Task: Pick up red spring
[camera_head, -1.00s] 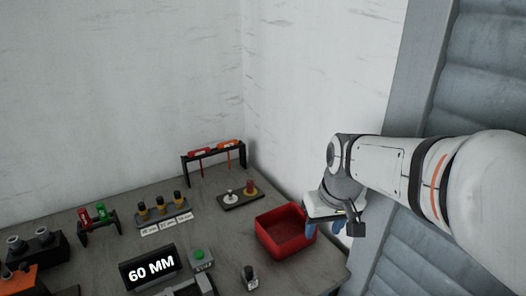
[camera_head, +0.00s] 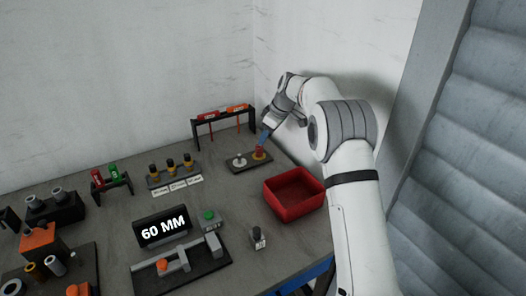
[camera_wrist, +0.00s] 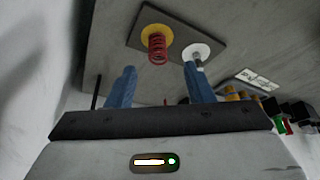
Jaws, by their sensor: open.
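The red spring (camera_wrist: 157,46) stands on a yellow disc (camera_wrist: 151,34) at one end of a dark plate (camera_wrist: 133,42) in the wrist view. In the head view the red spring (camera_head: 259,151) is at the right end of that plate, beside a white post (camera_head: 239,161). My gripper (camera_wrist: 160,80) has its two blue fingers apart and nothing between them. The spring shows beyond the gap between the fingertips, apart from them. In the head view my gripper (camera_head: 264,135) is just above and behind the spring, partly hidden by my wrist.
A red bin (camera_head: 294,193) stands in front of the plate, near my arm. A black rack (camera_head: 223,118) with red and orange tools stands behind it. The wall is close behind. A 60 MM display (camera_head: 163,228) and several fixtures fill the left and front.

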